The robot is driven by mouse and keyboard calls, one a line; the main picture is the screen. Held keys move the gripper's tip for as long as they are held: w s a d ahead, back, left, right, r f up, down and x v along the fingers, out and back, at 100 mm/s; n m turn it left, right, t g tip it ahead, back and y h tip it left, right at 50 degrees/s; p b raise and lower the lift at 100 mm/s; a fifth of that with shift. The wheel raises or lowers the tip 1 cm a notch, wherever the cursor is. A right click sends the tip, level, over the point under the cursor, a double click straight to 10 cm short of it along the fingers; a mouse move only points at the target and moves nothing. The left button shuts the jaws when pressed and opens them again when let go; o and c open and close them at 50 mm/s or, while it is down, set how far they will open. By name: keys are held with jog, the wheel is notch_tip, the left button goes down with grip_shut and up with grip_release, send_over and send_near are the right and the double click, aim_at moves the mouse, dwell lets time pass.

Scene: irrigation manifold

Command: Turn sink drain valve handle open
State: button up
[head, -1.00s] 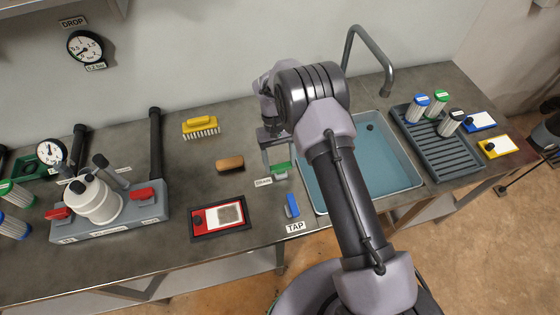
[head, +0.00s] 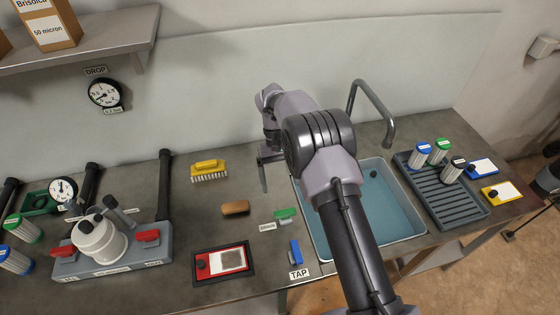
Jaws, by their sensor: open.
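The green drain valve handle (head: 285,214) sits on the counter just left of the sink (head: 412,229), beside a small label (head: 267,227) too small to read clearly here. The handle lies roughly left to right in the picture. The blue tap handle (head: 296,252) stands nearer the front edge, above the TAP label (head: 299,273). My gripper (head: 264,174) is open and empty, with its fingers pointing down above the counter, behind the green handle and apart from it.
A brown block (head: 235,208) and a yellow brush (head: 209,170) lie left of the handle. A red-framed tray (head: 222,262) lies front left. The grey manifold (head: 113,262) is farther left. A drying rack (head: 442,186) with several filters stands right of the sink.

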jog(key=p+v, duration=0.1)
jog(key=v, duration=0.6)
jog(key=shift+p, duration=0.35)
